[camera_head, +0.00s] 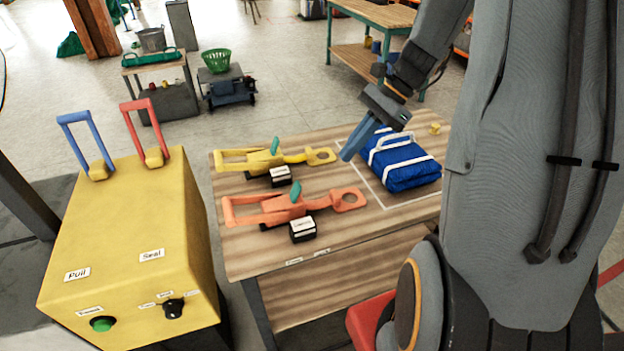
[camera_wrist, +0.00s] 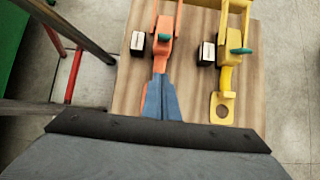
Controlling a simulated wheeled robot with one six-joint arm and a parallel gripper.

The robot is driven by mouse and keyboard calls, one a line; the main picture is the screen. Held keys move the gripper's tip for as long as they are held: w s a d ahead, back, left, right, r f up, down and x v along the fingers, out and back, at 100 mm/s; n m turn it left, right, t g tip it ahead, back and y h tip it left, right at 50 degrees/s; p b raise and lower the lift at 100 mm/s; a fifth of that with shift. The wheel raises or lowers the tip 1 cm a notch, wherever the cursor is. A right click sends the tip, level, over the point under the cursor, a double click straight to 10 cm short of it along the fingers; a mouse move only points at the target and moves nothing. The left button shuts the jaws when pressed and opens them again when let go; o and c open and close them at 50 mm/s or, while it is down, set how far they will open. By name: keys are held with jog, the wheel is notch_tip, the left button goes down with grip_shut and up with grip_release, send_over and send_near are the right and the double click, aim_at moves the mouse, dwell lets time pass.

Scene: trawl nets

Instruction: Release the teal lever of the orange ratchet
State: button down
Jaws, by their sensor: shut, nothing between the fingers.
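The orange ratchet (camera_head: 270,213) lies on the wooden table (camera_head: 262,262), with a ring at its right end. Its teal lever (camera_head: 296,191) stands up near the middle of its body. In the wrist view the orange ratchet (camera_wrist: 162,48) extends away from my gripper, and its teal lever (camera_wrist: 164,38) shows upright. My gripper (camera_head: 346,158) is shut and empty, above the table near the ring ends of both ratchets. In the wrist view my gripper (camera_wrist: 162,80) overlaps the orange ratchet's ring and hides most of it.
A yellow ratchet (camera_head: 262,162) with its own teal lever lies behind the orange one. Small black labelled blocks (camera_head: 302,229) stand by both ratchets. A blue bag (camera_head: 405,168) lies at the table's right. A yellow console (camera_head: 125,235) with two handles stands left.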

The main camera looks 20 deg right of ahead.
jog(key=shift+a+f, duration=0.1)
jog(key=shift+f, duration=0.05)
jog(key=p, duration=0.4)
send_near(295, 192)
jog(key=shift+a+f, duration=0.7)
jog(key=shift+f, duration=2.15)
jog(key=shift+w, duration=0.25)
jog(key=shift+r, duration=0.1)
